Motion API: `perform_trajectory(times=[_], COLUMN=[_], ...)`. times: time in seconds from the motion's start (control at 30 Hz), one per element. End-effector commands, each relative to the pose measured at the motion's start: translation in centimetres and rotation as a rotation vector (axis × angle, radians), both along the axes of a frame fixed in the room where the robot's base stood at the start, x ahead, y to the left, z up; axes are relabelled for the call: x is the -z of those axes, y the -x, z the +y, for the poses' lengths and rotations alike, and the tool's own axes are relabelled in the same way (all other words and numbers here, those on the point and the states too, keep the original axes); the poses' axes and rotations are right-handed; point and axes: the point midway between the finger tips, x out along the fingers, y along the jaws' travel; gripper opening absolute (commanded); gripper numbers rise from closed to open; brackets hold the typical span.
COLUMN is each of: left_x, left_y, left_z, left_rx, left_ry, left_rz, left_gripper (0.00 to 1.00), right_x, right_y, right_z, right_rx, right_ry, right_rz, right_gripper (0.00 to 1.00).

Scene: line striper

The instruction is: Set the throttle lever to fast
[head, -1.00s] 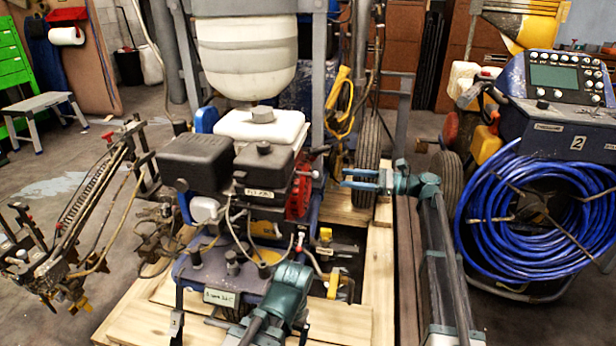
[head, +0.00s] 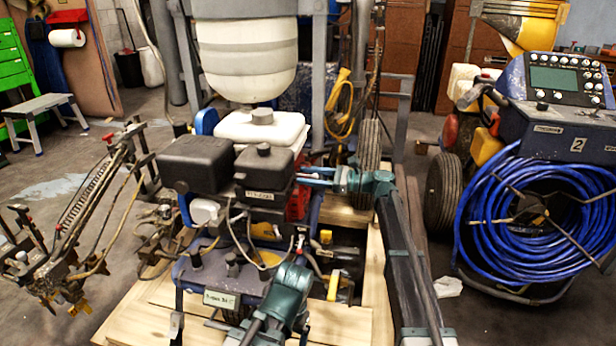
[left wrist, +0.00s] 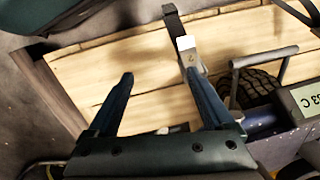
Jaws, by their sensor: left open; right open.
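The line striper has a black engine (head: 197,165), a white tank (head: 262,128) and a red engine cover (head: 297,203). My right gripper (head: 303,176) is open beside the engine's right side, fingers pointing left; contact cannot be told. My left gripper (head: 207,323) is low at the striper's front, mostly hidden by its own wrist. The left wrist view shows it open (left wrist: 158,88), above wood, with a white-tagged grey bar (left wrist: 186,46) near one finger.
The striper stands on a wooden pallet (head: 340,322). Another machine with a coiled blue hose (head: 500,230) stands at the right. A spring-loaded arm assembly (head: 75,225) sticks out at the left. A step stool (head: 42,105) stands on open floor behind it.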

Motion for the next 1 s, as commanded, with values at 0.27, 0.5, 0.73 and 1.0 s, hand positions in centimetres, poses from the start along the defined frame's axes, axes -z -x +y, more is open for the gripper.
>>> perform_trajectory(times=[0.27,0.5,0.73,1.0], left_x=[0.00,0.00,0.00,0.00], left_y=[0.00,0.00,0.00,0.00], left_z=[0.00,0.00,0.00,0.00], left_rx=[0.000,0.000,0.000,0.000], left_ry=[0.000,0.000,0.000,0.000], left_rz=[0.000,0.000,0.000,0.000], left_gripper=[0.86,0.86,0.86,0.86], right_x=[0.00,0.00,0.00,0.00], right_y=[0.00,0.00,0.02,0.02], right_z=[-0.01,-0.02,-0.04,-0.04], right_rx=[0.000,0.000,0.000,0.000], right_ry=[0.000,0.000,0.000,0.000], right_rz=[0.000,0.000,0.000,0.000], right_gripper=[0.30,0.00,0.00,0.00])
